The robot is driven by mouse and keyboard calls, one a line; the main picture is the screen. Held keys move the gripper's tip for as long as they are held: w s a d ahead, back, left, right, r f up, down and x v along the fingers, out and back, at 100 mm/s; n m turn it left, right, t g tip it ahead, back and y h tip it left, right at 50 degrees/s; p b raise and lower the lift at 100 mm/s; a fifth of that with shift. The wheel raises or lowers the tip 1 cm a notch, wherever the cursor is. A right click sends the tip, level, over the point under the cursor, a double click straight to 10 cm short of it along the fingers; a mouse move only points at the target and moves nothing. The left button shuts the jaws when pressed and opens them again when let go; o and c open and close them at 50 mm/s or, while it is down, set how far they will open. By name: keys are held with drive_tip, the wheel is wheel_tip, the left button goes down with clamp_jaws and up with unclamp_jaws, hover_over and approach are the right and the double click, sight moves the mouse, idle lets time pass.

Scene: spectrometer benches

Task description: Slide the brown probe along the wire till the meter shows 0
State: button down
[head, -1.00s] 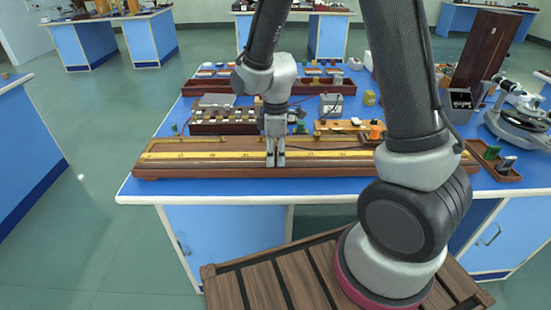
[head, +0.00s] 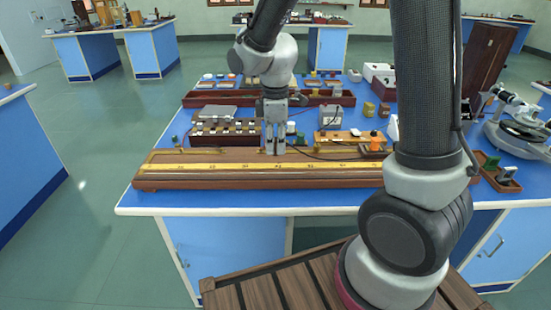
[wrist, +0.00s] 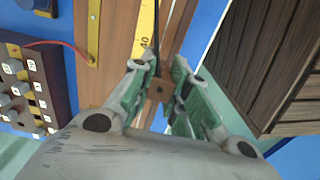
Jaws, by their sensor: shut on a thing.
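My gripper (head: 275,151) points down over the back part of the long wooden board (head: 160,183), left of its middle. In the wrist view my gripper (wrist: 160,78) is shut on the brown probe (wrist: 158,90), a small block with a dark hole. A thin dark lead runs from the probe past the yellow scale (wrist: 145,28). In the head view the fingers hide the probe. The stretched wire is too thin to make out. A grey box (head: 330,116) behind the board may be the meter; its reading cannot be read.
A dark box with several knobs (head: 222,131) stands behind the board at left. A small wooden board with an orange knob (head: 350,141) stands behind at right. A long brown tray (head: 230,98) lies farther back. A blue strip of bench front (head: 240,201) is clear.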

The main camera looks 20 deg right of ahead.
sight(272, 174)
drive_tip(key=shift+r, duration=0.7)
wheel_tip(272, 174, down, 8)
drive_tip(key=shift+w+f, duration=0.1)
drive_tip(key=shift+f, duration=0.15)
drive_tip(key=shift+w+a, duration=0.15)
drive_tip(key=shift+a, duration=0.3)
drive_tip(key=shift+s+f, duration=0.25)
drive_tip(key=shift+f, duration=0.05)
idle(2.8)
drive_tip(key=c, duration=1.3)
unclamp_jaws()
drive_tip(key=shift+w, duration=0.15)
drive_tip(key=shift+r, duration=0.1)
